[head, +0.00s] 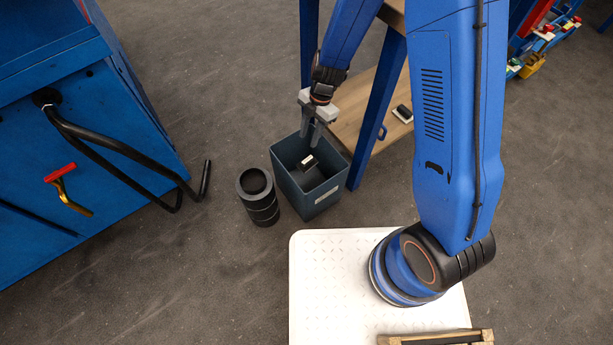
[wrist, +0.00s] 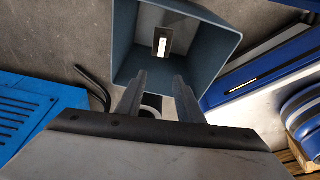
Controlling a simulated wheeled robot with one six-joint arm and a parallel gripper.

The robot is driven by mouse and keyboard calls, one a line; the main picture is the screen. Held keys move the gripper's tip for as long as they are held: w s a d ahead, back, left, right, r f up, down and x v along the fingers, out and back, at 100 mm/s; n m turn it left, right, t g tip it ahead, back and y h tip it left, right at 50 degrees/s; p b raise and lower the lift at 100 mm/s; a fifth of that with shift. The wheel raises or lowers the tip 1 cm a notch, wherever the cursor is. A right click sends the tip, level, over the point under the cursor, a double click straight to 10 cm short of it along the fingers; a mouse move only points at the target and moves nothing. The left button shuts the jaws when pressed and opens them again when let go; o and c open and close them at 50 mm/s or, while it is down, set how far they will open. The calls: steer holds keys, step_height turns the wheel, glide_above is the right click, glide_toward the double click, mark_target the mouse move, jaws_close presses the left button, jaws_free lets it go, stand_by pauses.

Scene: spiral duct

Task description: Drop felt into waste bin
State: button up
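The waste bin (head: 325,197) is an open blue-grey box on the floor, and its rim also shows in the wrist view (wrist: 225,48). A small dark block with a white face, apparently the felt (head: 308,161), is inside the bin's outline. It shows in the wrist view (wrist: 161,42) beyond my fingertips, apart from them. I cannot tell whether it rests on the bin's floor. My gripper (head: 313,138) is above the bin, pointing down into its opening. In the wrist view its two fingers (wrist: 159,78) stand apart with nothing held between them.
Dark stacked cylinders (head: 258,197) stand left of the bin. A blue trestle leg (head: 376,110) and a wooden shelf (head: 352,108) with another small dark-and-white block (head: 402,113) are close on its right. A blue cabinet (head: 95,150) with a black bent handle stands at left.

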steer(key=shift+r, duration=0.1)
step_height(320, 180, up, 10)
stand_by(0.7)
steer(key=shift+s, duration=0.1)
stand_by(0.4)
